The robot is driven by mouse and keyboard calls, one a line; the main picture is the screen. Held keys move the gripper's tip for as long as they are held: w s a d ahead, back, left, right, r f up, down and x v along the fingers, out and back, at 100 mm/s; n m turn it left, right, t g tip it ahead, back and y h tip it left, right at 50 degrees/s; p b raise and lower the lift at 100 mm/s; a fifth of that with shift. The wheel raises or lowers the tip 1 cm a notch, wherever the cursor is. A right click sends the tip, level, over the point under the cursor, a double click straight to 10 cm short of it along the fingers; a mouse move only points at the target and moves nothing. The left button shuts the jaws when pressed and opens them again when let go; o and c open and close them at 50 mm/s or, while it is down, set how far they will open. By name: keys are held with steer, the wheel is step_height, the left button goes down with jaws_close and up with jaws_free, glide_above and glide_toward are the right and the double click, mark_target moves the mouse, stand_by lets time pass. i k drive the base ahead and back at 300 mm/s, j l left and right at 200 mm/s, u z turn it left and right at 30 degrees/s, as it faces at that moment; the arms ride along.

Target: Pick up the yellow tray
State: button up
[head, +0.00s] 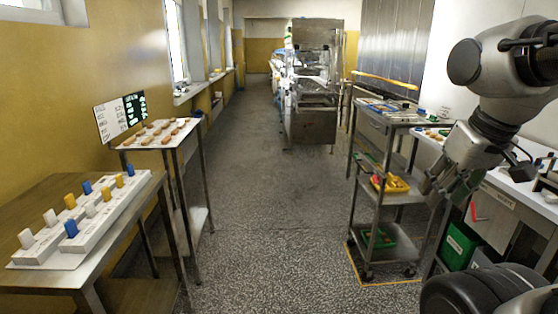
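The yellow tray (398,186) sits on the middle shelf of the metal cart at the right, with small red and orange pieces in it. My gripper (440,194) hangs at the end of my arm, to the right of the yellow tray in the picture. I see a gap between the two in the picture, but their depth is hard to judge. The fingers are dark and small here, so I cannot tell whether they are open or shut. Something green shows beside the fingers, and I cannot tell what it is.
The cart (405,199) has a top shelf with small items above the tray and a green crate (380,238) below. A white worktop stands at the right. Tables with white peg boards (85,225) and small pieces line the left. The middle floor (270,220) is clear.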

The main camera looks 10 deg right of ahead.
mark_target(390, 181)
steer(key=i, duration=2.25)
steer(key=i+j+z, duration=0.1)
steer(key=i+z, duration=0.35)
steer(key=i+j+z, duration=0.2)
steer(key=i+z, duration=0.3)
steer(key=z, duration=1)
steer(key=k+l, duration=0.05)
